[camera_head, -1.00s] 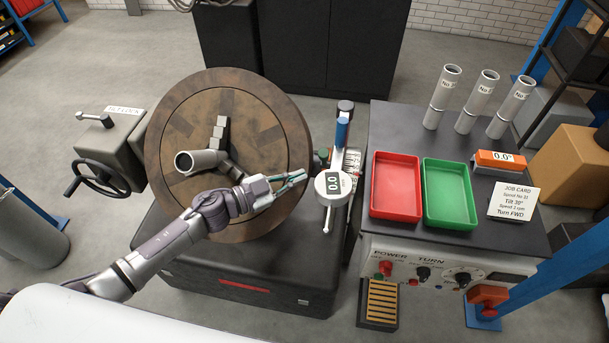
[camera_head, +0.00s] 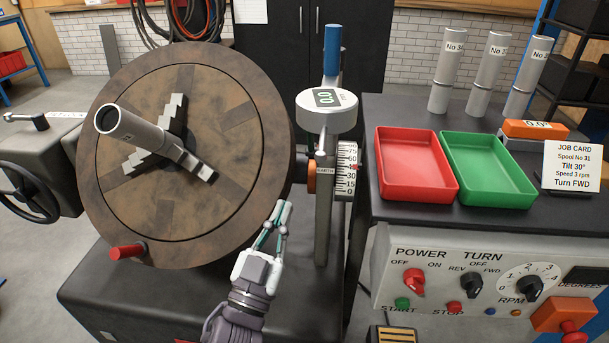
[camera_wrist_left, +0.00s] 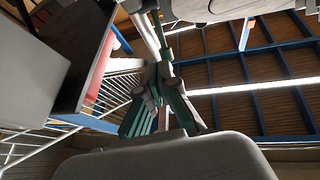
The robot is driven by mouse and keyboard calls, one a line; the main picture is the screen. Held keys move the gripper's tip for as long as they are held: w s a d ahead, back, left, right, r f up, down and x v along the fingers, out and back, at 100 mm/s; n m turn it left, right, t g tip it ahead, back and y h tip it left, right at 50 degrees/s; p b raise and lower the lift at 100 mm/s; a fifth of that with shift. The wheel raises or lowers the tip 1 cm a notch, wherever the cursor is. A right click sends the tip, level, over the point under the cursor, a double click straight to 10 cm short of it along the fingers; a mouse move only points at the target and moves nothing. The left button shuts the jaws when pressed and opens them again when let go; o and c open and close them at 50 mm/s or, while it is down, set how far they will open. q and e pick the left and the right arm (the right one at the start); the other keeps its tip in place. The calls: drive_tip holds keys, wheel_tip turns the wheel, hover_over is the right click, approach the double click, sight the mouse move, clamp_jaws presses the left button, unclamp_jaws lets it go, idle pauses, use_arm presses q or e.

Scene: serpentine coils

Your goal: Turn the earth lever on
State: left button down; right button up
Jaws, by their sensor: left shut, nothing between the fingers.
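A small EARTH label (camera_head: 324,170) is on the grey upright post (camera_head: 322,225) right of the large round faceplate. An orange round part (camera_head: 311,180) sits just left of the label. A blue handle (camera_head: 332,50) stands upright above the round gauge; I cannot tell whether it is the earth lever. My left gripper (camera_head: 284,205) is in front of the faceplate's lower right edge, left of and below the label, apart from the post. Its fingers are shut and empty, pointing up. They also show in the left wrist view (camera_wrist_left: 158,35). My right gripper is not in view.
A round gauge (camera_head: 327,112) overhangs the post. At right are a red tray (camera_head: 415,190), a green tray (camera_head: 515,205) and the POWER/TURN control panel (camera_head: 450,285).

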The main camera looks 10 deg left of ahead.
use_arm(q)
drive_tip(key=p, duration=0.2)
approach(309, 136)
drive_tip(key=x, duration=0.7)
drive_tip(key=shift+w, duration=0.2)
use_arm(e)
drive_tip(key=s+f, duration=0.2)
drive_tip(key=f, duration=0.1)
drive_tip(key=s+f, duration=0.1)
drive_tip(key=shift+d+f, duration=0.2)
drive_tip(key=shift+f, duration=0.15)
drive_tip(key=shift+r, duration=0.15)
